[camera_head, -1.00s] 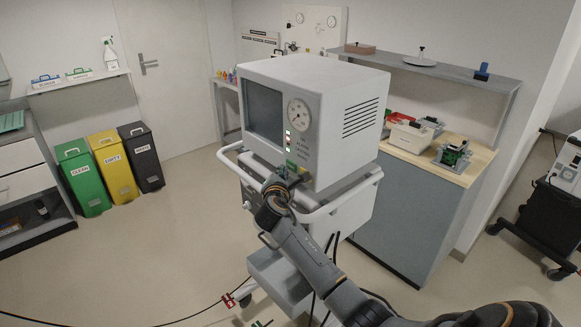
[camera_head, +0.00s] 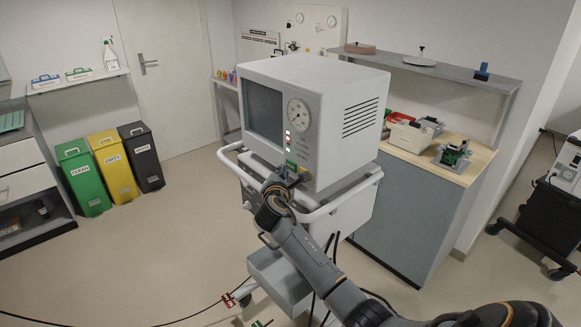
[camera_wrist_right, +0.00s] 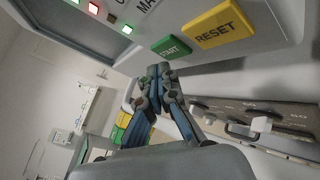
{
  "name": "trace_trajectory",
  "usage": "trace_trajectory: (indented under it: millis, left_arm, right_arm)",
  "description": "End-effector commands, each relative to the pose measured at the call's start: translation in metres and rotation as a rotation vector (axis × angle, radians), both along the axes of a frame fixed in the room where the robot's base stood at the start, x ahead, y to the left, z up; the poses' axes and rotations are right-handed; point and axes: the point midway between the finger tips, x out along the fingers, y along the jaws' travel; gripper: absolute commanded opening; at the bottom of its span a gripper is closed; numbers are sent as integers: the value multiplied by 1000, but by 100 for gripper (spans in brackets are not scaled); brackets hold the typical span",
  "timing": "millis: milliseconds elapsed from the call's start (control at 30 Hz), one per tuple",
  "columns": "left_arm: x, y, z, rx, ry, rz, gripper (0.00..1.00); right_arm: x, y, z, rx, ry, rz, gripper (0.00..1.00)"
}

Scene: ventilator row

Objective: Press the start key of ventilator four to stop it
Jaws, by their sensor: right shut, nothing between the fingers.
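The ventilator (camera_head: 345,90) is a white box with a dark screen and a round gauge, on a wheeled cart. Its number does not show readably. The green START key (camera_wrist_right: 171,46) sits on the lower front edge, beside the yellow RESET key (camera_wrist_right: 217,25). My right gripper (camera_wrist_right: 158,72) is shut and empty, its fingertips close to the START key. I cannot tell whether they touch it. In the head view, my right gripper (camera_head: 284,178) is at the panel's lower corner and partly covers the keys. My left gripper is not in view.
A white rail (camera_head: 328,206) runs around the cart close to my right arm. A workbench (camera_head: 470,172) with boxes and devices stands behind on the right. Green, yellow and black bins (camera_head: 113,165) stand at the left. The floor between is mostly open, with a cable on it.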

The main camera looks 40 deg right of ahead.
Motion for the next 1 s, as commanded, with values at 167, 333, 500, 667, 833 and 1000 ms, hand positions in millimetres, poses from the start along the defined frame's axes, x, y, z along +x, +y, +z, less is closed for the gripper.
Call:
trace_trajectory:
  millis: [167,333,500,667,833,1000]
  left_arm:
    - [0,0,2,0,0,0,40]
    - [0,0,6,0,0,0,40]
    - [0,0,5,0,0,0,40]
    - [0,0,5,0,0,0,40]
    - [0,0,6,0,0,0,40]
    - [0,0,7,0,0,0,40]
  right_arm:
    - [0,-3,1,-1,1,0,0]
    - [0,-8,1,-1,1,0,0]
    - [0,-9,0,-1,1,0,0]
    - [0,-9,0,-1,1,0,0]
    - [0,-10,0,-1,1,0,0]
    - [1,-12,0,0,0,0,0]
